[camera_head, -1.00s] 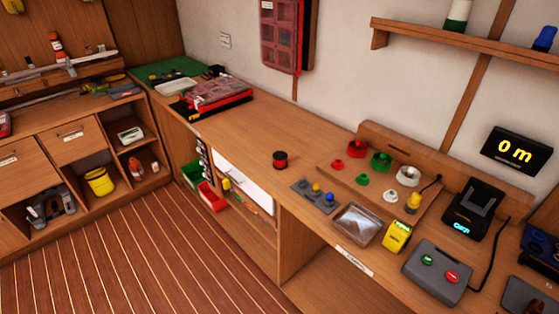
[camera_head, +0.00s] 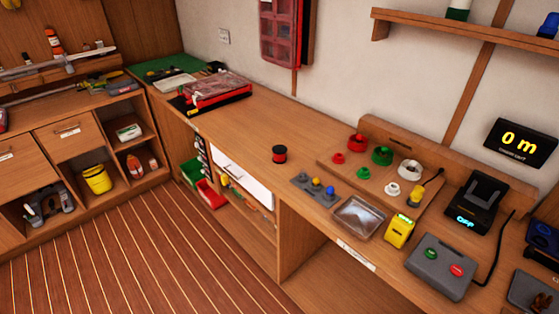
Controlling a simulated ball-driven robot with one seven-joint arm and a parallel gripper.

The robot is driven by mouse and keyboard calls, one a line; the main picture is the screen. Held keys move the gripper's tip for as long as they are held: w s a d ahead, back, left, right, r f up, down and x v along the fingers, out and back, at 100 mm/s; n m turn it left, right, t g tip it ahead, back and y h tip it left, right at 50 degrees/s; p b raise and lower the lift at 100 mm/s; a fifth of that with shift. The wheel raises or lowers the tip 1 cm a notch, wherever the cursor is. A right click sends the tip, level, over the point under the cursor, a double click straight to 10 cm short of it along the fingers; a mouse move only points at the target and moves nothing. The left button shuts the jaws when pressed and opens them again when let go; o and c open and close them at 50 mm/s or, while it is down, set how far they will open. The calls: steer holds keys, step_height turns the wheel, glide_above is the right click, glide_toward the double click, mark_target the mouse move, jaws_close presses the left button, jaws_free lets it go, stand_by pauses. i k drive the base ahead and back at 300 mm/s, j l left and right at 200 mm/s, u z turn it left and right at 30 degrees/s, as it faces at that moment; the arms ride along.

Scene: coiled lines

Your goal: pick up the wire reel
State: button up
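The wire reel (camera_head: 279,154), a small dark spool with red on it, stands alone on the wooden bench (camera_head: 235,130), left of the raised board with coloured pieces. Nothing touches it. My gripper and arm are not in view.
Right of the reel are a grey plate with coloured knobs (camera_head: 319,190), a clear tray (camera_head: 358,217), a yellow device (camera_head: 399,231) and a grey two-button box (camera_head: 441,267). Red and green spools (camera_head: 357,143) sit on a wooden board. A red case (camera_head: 217,92) lies at the back left. The floor (camera_head: 140,260) is clear.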

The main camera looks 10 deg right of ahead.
mark_target(278, 151)
steer(key=i+j, duration=0.3)
steer(key=i, duration=0.15)
steer(key=i+j+u, duration=0.1)
steer(key=i+j, duration=0.15)
steer(key=i, duration=0.25)
